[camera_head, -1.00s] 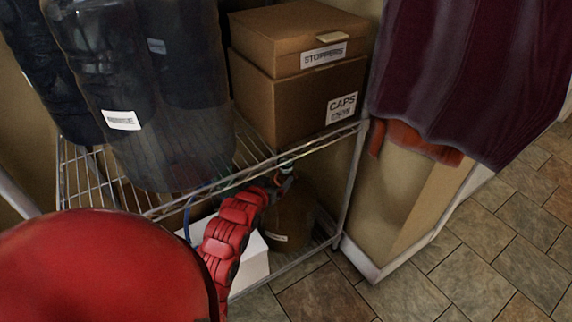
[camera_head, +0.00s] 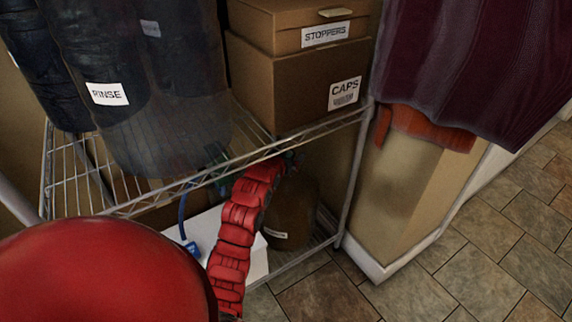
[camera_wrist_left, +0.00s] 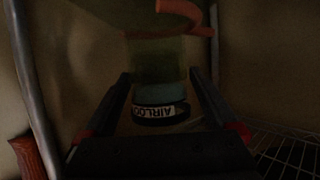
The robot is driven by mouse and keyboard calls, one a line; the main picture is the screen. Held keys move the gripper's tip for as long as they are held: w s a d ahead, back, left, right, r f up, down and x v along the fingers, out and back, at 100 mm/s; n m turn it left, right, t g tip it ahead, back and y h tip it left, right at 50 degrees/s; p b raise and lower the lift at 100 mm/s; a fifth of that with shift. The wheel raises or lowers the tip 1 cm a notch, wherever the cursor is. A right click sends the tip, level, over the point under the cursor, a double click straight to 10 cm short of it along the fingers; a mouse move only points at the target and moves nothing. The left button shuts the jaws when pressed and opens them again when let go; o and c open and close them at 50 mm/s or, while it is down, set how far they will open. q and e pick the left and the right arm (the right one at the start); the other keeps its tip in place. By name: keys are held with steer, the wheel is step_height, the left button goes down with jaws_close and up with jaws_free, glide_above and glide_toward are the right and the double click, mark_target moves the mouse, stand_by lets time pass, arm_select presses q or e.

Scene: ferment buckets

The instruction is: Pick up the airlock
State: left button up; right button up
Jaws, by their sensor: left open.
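In the left wrist view the airlock (camera_wrist_left: 160,110) is a round piece with a dark band and a white label, reading upside down, with a dim greenish part behind it. My left gripper (camera_wrist_left: 162,78) is open, with one finger on each side of it; I cannot tell whether either finger touches it. In the head view my red left arm reaches up to the shelf edge, and the left gripper (camera_head: 290,160) is small and dark above a brown jug (camera_head: 291,208). The airlock is not clear in the head view. My right gripper is not in view.
The wire shelf (camera_head: 170,190) edge runs close to my left arm. On it stand a dark bucket labelled RINSE (camera_head: 165,125) and boxes marked STOPPERS (camera_head: 270,28) and CAPS (camera_head: 290,90). A white box (camera_head: 255,262) is below. Tiled floor at right is clear.

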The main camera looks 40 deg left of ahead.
arm_select(q)
steer(key=shift+w, duration=0.1)
steer(key=shift+c, duration=0.4)
jaws_close()
steer(key=shift+r, duration=0.15)
